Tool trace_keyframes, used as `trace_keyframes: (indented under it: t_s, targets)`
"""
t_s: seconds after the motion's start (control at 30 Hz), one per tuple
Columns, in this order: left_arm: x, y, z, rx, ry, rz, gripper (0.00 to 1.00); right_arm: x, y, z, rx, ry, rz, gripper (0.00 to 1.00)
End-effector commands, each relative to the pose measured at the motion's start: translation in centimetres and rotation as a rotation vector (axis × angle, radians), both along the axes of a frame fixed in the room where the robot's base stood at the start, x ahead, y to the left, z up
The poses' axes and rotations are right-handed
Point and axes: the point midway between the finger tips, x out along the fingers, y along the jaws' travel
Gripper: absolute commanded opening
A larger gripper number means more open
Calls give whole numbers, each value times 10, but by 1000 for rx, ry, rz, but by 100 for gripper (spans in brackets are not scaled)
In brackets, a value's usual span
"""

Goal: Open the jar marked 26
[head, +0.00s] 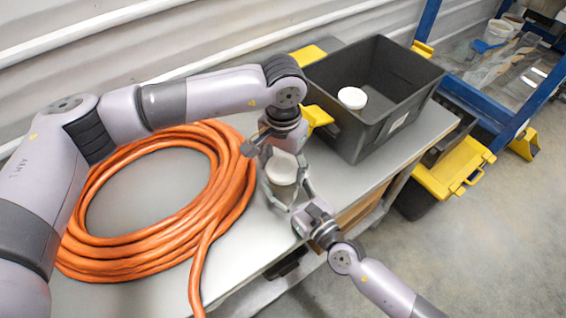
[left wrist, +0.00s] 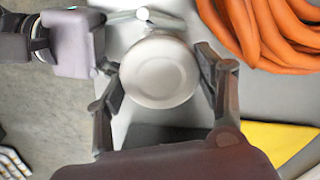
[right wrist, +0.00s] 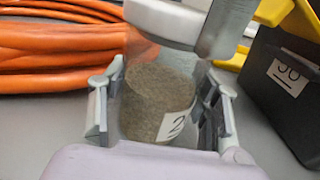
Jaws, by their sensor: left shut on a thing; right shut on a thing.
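The jar is clear, with brown grainy contents and a white label on which a 2 shows; the rest of the number is hidden. Its body (right wrist: 158,100) stands between the fingers of my right gripper (right wrist: 160,112), which is shut on it. The white round lid (left wrist: 160,72) is between the fingers of my left gripper (left wrist: 165,92), shut on it from above. In the head view the lid (head: 282,167) shows under the left gripper (head: 280,160), and the right gripper (head: 300,205) reaches in from the lower right.
A coiled orange hose (head: 110,245) covers the left of the grey table (head: 150,195). A dark grey bin (head: 395,120) with a white-lidded container (head: 352,98) inside stands behind the grippers. A blue-framed rack (head: 480,115) and a yellow-lidded box (head: 455,172) are to the right.

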Motion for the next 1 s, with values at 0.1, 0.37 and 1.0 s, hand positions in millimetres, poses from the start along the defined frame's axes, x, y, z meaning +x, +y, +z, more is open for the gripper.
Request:
trace_keyframes:
  t_s: [0.1,0.37,1.0]
  targets:
    - [0,0,0,1,-1,0,32,0,0,0,0,1,0,0]
    - [0,0,0,1,-1,124,30,0,0,0,0,0,0,0]
    - [0,0,1,1,0,1322,30,0,0,0,1,1,0,0]
